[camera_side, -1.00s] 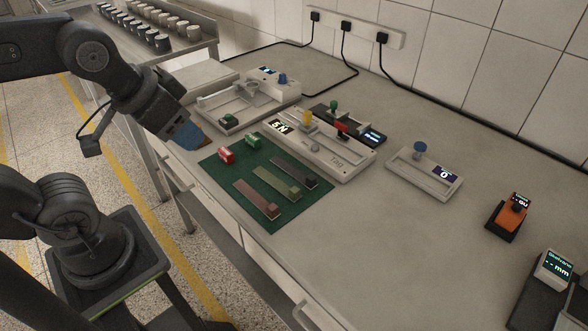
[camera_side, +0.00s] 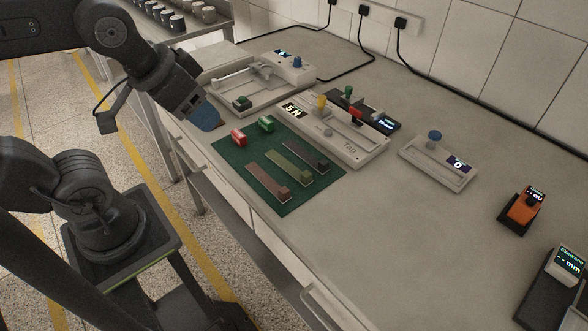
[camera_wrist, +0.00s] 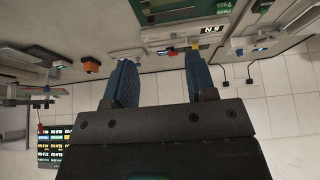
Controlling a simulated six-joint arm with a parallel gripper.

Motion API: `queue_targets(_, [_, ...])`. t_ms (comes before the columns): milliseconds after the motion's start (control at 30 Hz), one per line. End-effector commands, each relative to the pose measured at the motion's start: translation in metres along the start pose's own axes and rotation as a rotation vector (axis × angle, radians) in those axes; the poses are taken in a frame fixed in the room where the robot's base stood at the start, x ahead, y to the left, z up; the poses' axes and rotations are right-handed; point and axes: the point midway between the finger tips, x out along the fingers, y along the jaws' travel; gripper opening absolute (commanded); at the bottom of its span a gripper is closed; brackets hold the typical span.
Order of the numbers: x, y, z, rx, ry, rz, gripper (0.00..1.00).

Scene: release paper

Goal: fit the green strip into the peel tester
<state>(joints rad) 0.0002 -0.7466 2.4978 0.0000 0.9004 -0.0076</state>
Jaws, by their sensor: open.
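The green strip (camera_side: 284,164) lies flat on the dark green mat (camera_side: 288,202) in the side view, between two other strips, with a small block at its near-right end. Behind the mat is a long pale bench device (camera_side: 364,152) with a 5 N display, a yellow knob and a red part. A second pale device (camera_side: 225,107) with a blue knob stands farther left. I cannot tell for sure which is the peel tester. My gripper (camera_side: 212,124) is above the mat's far-left corner, away from the strip. In the wrist view its blue fingers (camera_wrist: 160,80) are apart and empty.
A reddish strip (camera_side: 266,181) and a dark strip (camera_side: 306,156) flank the green one. A red block (camera_side: 238,138) and a green block (camera_side: 266,124) sit on the mat. A blue-knobbed device (camera_side: 440,163) and an orange device (camera_side: 522,208) stand right.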

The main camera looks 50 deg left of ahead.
Motion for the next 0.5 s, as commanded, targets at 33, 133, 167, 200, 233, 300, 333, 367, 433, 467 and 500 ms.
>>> queue_targets(33, [0.001, 0.001, -0.003, -0.018, -0.007, 0.001, 0.51])
queue_targets(133, [0.005, 0.003, -0.015, -0.113, -0.04, 0.003, 0.51])
queue_targets(167, [0.007, 0.004, -0.02, -0.157, -0.056, 0.002, 0.51])
queue_targets(200, [0.011, 0.005, -0.028, -0.228, -0.079, 0.0, 0.51])
queue_targets(233, [0.015, 0.007, -0.035, -0.286, -0.098, -0.004, 0.51])
queue_targets(300, [0.026, 0.012, -0.051, -0.434, -0.146, -0.018, 0.51])
queue_targets(333, [0.031, 0.014, -0.059, -0.5, -0.165, -0.027, 0.51])
queue_targets(367, [0.037, 0.016, -0.066, -0.565, -0.184, -0.038, 0.51])
queue_targets(433, [0.053, 0.021, -0.08, -0.716, -0.227, -0.068, 0.51])
queue_targets(467, [0.06, 0.024, -0.086, -0.781, -0.244, -0.083, 0.51])
queue_targets(500, [0.071, 0.028, -0.094, -0.867, -0.267, -0.107, 0.51])
